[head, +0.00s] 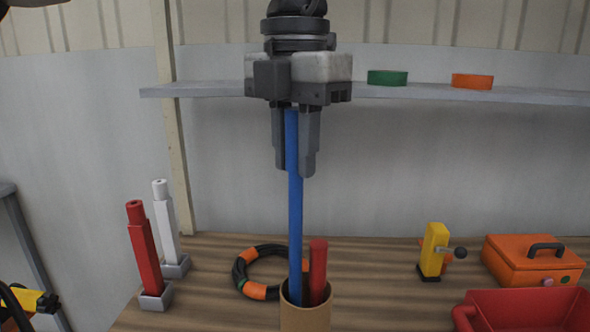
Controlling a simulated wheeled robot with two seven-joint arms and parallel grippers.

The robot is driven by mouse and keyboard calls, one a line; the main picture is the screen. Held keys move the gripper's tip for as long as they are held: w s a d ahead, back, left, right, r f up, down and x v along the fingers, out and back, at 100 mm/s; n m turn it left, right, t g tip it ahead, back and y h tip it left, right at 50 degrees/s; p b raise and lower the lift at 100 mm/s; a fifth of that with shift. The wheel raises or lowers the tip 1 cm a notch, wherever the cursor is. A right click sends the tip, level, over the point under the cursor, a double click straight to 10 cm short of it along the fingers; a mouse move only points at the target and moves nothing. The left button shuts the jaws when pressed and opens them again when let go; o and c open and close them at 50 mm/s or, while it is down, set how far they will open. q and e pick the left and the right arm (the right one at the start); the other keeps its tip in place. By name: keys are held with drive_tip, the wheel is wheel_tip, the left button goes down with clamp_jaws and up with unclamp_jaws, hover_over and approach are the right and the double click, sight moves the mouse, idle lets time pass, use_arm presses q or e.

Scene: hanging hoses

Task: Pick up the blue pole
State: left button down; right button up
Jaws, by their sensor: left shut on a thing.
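The blue pole (295,215) stands nearly upright in the head view. Its lower end is inside a tan cylindrical holder (305,318) at the bottom centre. My left gripper (296,165) points down from above and is shut on the upper part of the pole. The fingers hide some of the pole's top. A shorter red pole (318,272) stands in the same holder, to the right of the blue one. My right gripper does not show.
A black and orange hose ring (256,290) lies behind the holder. Red (144,250) and white (166,225) posts stand left. A yellow device (434,250), an orange toolbox (535,262) and a red bin (530,308) are right. A wall shelf (440,93) runs behind my gripper.

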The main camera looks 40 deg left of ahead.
sight(295, 109)
use_arm(q)
drive_tip(key=shift+r, duration=0.2)
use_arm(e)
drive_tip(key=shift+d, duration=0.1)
use_arm(q)
drive_tip(key=shift+r+p, duration=0.3)
wheel_tip(295, 109, up, 5)
drive_tip(key=p, duration=0.5)
drive_tip(key=shift+r, duration=0.1)
drive_tip(key=shift+r+p, duration=0.3)
drive_tip(key=shift+r, duration=0.3)
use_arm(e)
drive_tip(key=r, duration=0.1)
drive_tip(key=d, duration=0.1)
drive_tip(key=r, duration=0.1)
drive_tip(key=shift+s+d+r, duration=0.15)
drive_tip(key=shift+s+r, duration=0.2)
